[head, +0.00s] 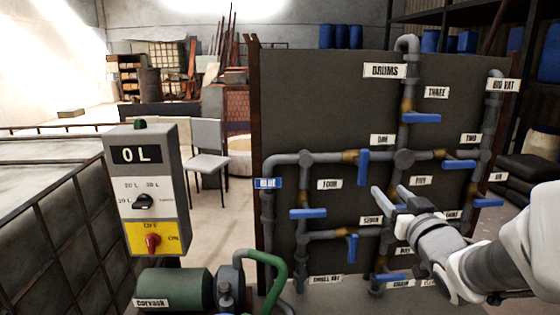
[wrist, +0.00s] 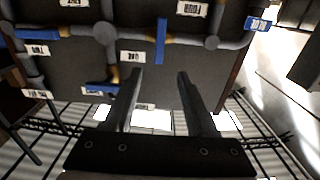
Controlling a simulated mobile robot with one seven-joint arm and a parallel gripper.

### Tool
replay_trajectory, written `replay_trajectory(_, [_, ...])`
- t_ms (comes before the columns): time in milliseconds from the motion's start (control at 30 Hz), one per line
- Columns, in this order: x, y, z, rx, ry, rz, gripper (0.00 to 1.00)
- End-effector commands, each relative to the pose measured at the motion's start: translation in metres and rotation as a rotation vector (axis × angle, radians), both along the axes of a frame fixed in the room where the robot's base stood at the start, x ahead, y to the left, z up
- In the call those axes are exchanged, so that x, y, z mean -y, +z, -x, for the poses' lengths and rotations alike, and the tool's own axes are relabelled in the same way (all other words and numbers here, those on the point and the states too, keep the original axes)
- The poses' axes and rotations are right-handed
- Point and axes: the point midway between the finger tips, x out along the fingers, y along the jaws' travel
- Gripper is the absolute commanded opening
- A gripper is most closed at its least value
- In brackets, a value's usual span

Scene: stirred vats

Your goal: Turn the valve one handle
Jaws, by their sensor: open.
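The valve one handle (head: 363,167) is a blue lever on the grey pipe, standing vertical across it, beside the label ONE (head: 381,139). In the wrist view, which looks upside down, the blue handle (wrist: 161,42) lies just beyond the fingertips, lined up with the gap between them. My gripper (head: 389,192) is open and empty, below and right of the handle in the head view. The open fingers also show in the wrist view (wrist: 160,73). They look apart from the handle; the exact distance is hard to tell.
Several other blue valve handles share the dark panel (head: 320,90), including one under FOUR (head: 308,213) and one lower down (head: 352,248). Pipes run around them. A control box (head: 148,190) with a red knob and a green motor (head: 175,288) stand at left.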

Motion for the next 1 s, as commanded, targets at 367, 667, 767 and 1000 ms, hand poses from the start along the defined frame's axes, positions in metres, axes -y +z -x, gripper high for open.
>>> replay_trajectory(367, [-0.001, 0.0, -0.062, -0.004, 0.001, 0.0, 0.56])
replay_trajectory(667, [0.0, 0.0, -0.118, -0.004, 0.0, 0.001, 0.56])
replay_trajectory(767, [0.0, 0.0, -0.135, -0.004, 0.001, 0.001, 0.56])
replay_trajectory(1000, [0.0, 0.0, -0.162, -0.002, 0.0, 0.0, 0.56])
